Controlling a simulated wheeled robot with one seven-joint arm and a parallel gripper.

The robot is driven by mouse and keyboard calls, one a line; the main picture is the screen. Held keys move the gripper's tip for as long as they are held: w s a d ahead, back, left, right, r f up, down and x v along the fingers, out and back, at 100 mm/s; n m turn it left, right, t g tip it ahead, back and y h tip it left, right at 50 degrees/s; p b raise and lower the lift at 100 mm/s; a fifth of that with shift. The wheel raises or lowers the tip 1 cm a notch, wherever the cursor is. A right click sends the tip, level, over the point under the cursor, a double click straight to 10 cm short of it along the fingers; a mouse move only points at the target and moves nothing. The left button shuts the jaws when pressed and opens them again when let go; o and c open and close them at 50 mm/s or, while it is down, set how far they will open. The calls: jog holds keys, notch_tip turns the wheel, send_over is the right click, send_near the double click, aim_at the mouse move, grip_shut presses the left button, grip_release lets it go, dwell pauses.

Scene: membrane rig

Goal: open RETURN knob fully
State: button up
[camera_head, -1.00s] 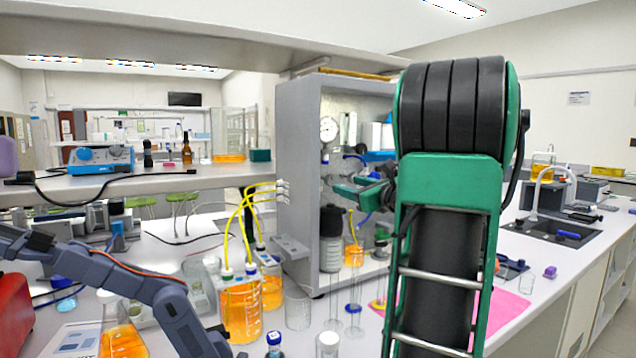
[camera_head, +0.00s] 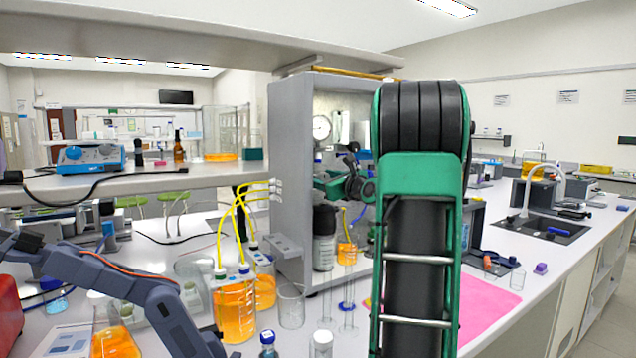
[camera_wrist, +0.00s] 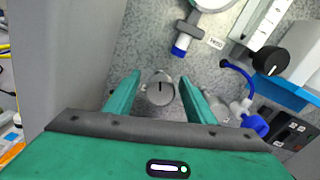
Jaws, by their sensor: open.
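In the wrist view, a round silver knob (camera_wrist: 160,90) with a dark pointer line stands on the speckled grey panel (camera_wrist: 115,35). The pointer line runs nearly upright in the picture. No RETURN label is readable, so I cannot confirm its name. My gripper (camera_wrist: 161,77) is open, with one green finger on each side of the knob. Gaps show between knob and fingers; whether the tips reach its depth is unclear. In the head view my gripper (camera_head: 331,184) is inside the open grey cabinet (camera_head: 293,165), partly hidden by my arm. The knob cannot be made out there.
In the wrist view, a black knob (camera_wrist: 268,60), a blue-tipped fitting (camera_wrist: 180,47) and blue tubing (camera_wrist: 238,70) are near my gripper. In the head view, orange-filled bottles (camera_head: 234,308) with yellow tubes stand left of the cabinet. A dark bottle (camera_head: 324,240) stands below my gripper.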

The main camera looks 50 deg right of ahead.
jog(key=c, duration=1.1)
